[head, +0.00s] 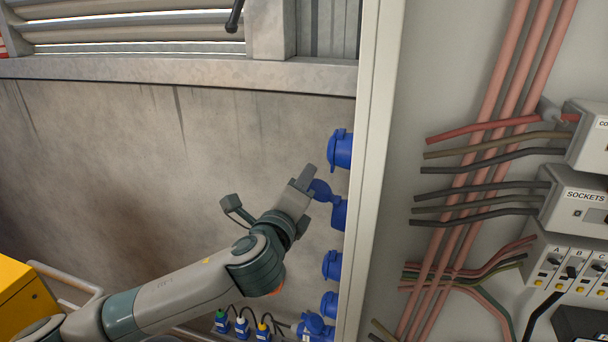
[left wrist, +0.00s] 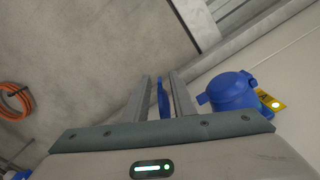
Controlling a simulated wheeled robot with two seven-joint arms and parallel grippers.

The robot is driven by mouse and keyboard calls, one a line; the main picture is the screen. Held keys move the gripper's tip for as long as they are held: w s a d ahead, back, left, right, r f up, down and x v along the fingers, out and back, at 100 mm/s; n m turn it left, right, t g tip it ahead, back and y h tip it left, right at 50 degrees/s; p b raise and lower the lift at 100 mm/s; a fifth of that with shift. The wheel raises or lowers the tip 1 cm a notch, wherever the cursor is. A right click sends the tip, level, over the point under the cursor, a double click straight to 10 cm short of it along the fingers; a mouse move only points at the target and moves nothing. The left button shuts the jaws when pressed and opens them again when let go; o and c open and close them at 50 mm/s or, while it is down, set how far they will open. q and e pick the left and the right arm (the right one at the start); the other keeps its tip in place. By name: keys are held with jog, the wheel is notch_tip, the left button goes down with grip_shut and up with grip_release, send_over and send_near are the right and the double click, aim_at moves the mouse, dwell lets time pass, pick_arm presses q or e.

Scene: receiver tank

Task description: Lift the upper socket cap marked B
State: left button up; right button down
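A column of blue sockets runs down the side of the pale cabinet in the head view. The second socket from the top (head: 339,213) has its blue cap (head: 320,190) standing out from its body, tilted up. My left gripper (head: 306,178) is at this cap. In the left wrist view the gripper (left wrist: 161,80) is open, with the blue cap (left wrist: 163,100) edge-on between its fingers and small gaps beside it. The top socket (head: 340,150), with a yellow tag reading A (left wrist: 270,101), sits right of the fingers. No B tag is readable. My right gripper is out of view.
More blue sockets (head: 332,265) sit below, close to my left arm. The cabinet edge (head: 371,180) stands just right of the sockets. Cables and labelled boxes (head: 585,195) are farther right. The wall area left of the gripper is clear.

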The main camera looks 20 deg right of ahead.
pick_arm(q)
jog(key=shift+w+d, duration=0.2)
jog(key=shift+w, duration=0.15)
grip_shut()
dwell(1.3)
